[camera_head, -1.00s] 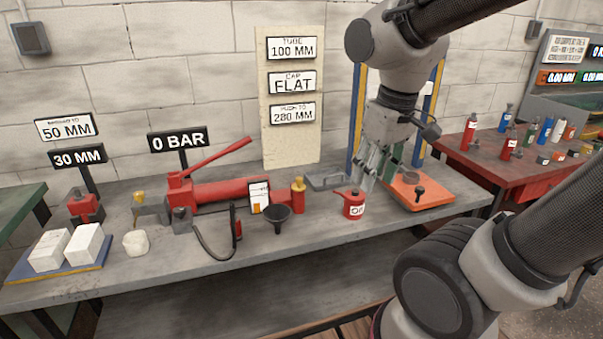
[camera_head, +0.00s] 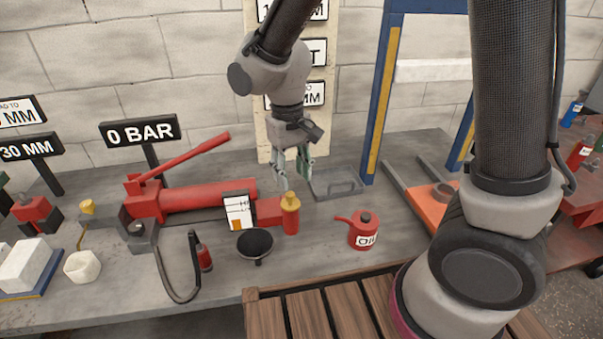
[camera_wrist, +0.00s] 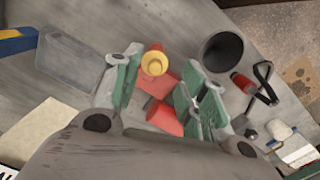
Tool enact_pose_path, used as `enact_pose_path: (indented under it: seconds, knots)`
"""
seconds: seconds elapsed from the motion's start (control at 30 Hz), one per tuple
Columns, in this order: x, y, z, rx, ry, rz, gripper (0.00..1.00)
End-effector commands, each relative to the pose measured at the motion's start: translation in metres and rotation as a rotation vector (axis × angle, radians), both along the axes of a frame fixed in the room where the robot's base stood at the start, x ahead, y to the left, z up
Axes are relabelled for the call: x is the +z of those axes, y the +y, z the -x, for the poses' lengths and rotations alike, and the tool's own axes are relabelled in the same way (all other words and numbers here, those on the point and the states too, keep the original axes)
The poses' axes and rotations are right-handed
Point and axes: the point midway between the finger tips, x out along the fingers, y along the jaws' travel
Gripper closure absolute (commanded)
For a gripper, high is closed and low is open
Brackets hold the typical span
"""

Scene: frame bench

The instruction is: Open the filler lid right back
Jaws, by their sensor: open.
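The red hand pump (camera_head: 210,197) lies on the grey bench with its long lever raised. At its right end stands a filler neck with a yellow filler lid (camera_head: 290,202) on top, which looks closed. The lid (camera_wrist: 155,63) also shows in the wrist view, seen from above, between my fingers. My gripper (camera_head: 293,175) points down above and just behind the lid, open and empty. Its green-padded fingers (camera_wrist: 160,80) are spread in the wrist view, apart from the lid as far as I can tell.
A black funnel (camera_head: 255,245) stands in front of the pump. A red oil can (camera_head: 364,232) is to the right. A grey tray (camera_head: 338,188) lies behind, near the blue press frame (camera_head: 383,100). A gauge sign (camera_head: 139,131) reads 0 BAR.

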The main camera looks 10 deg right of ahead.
Motion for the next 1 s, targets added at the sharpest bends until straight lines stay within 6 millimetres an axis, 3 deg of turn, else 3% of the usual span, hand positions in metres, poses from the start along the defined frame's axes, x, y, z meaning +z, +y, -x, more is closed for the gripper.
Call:
enact_pose_path:
  seconds: [0.3,0.7,1.0]
  knots:
    - [-0.001,0.01,-0.012,-0.107,-0.043,-0.034,0.58]
    - [-0.062,0.009,-0.011,-0.11,-0.041,-0.031,0.58]
    - [-0.075,0.009,-0.011,-0.109,-0.043,-0.034,0.58]
